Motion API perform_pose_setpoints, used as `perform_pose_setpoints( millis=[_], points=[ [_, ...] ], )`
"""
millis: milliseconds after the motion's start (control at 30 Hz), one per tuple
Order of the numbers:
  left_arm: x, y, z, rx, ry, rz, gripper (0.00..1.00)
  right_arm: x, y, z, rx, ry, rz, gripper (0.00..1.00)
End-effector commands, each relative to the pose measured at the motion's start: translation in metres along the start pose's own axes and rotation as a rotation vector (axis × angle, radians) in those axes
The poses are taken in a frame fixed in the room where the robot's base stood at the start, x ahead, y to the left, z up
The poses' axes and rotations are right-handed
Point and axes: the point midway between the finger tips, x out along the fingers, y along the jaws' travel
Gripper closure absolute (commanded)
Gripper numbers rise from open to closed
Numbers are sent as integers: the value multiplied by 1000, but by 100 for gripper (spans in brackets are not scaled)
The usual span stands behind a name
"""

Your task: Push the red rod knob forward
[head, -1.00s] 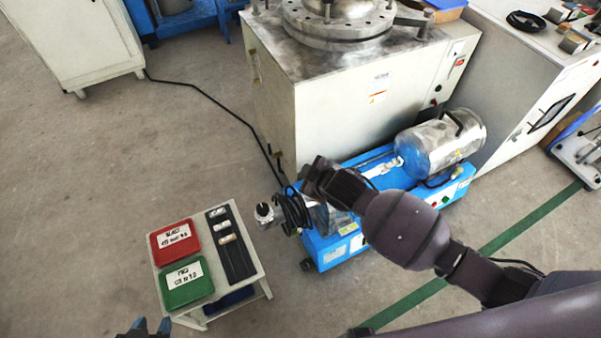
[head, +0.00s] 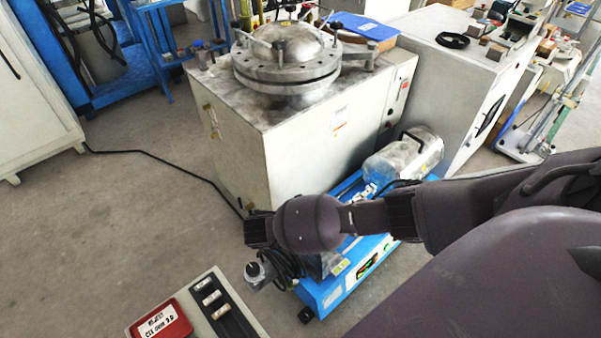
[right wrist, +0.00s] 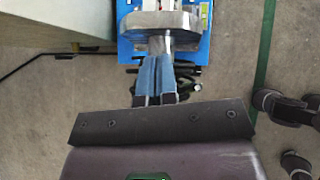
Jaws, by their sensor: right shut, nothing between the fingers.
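I cannot make out a red rod knob in either view. A white cabinet (head: 300,150) with a bolted, domed metal lid (head: 285,48) stands at the centre of the head view. A small red spot (head: 404,84) shows on its right side panel, too small to identify. My right arm reaches in from the right, in front of the cabinet, and its fingers are hidden in the head view. In the right wrist view my right gripper (right wrist: 157,62) has its blue fingers together and empty, pointing towards a metal part over a blue base (right wrist: 127,45). My left gripper is not in view.
A blue pump unit (head: 340,290) with a metal cylinder (head: 405,158) stands low beside the cabinet. A small table with a red tray (head: 163,322) is at the bottom left. A second white cabinet (head: 440,75) stands at the right. The floor at left is open, crossed by a black cable.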

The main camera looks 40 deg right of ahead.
Motion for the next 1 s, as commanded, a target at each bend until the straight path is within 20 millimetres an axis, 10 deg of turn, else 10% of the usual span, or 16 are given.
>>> perform_pose_setpoints(
  millis=[400, 1000],
  points=[
    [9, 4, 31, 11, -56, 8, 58, 65, -3, -7, -7, 4, -7, 100],
    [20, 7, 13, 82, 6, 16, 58, 128, 0, 22, -1, 3, 2, 100]
  ],
)
